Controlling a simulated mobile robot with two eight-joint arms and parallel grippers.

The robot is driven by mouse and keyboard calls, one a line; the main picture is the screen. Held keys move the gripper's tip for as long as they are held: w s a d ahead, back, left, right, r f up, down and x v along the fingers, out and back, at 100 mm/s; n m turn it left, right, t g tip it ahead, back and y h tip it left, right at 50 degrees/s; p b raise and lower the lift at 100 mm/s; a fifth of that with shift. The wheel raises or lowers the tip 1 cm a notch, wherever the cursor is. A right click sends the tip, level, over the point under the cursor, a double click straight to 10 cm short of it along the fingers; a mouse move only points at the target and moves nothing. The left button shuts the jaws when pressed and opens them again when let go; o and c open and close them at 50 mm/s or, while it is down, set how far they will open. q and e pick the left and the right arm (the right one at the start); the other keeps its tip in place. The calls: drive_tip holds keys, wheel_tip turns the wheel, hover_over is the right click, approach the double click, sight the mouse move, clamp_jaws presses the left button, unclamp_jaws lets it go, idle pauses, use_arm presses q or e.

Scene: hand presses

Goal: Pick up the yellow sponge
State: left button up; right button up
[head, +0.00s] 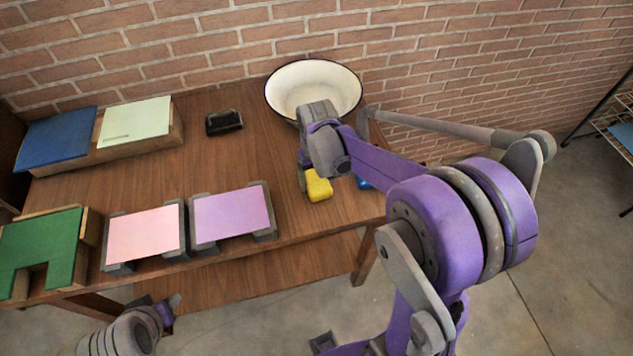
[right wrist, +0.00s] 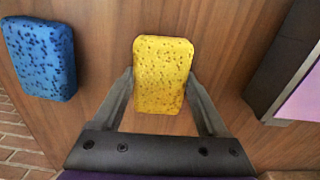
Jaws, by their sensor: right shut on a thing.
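The yellow sponge (head: 318,186) is at the right part of the wooden table, partly hidden by my right gripper in the head view. In the right wrist view the yellow sponge (right wrist: 163,75) sits between the two fingers of my right gripper (right wrist: 163,95), which touch its sides. My right gripper (head: 304,178) is shut on it. I cannot tell whether the sponge is lifted off the table. My left gripper (head: 172,305) is at the lower left, in front of the table, and its jaw opening is unclear.
A blue sponge (right wrist: 42,58) lies beside the yellow one. A white bowl (head: 290,82) stands behind on the wooden table (head: 240,160). A black object (head: 224,122) lies at the back. Pink (head: 145,235) and purple (head: 232,214) panels on grey supports stand to the left, near the front edge.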

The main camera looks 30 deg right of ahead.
sight(316, 180)
drive_tip(key=shift+r, duration=0.1)
wheel_tip(316, 180, up, 10)
drive_tip(key=shift+f+p, duration=0.1)
drive_tip(key=shift+p, duration=0.2)
drive_tip(key=o, duration=0.8)
drive_tip(key=c, duration=0.7)
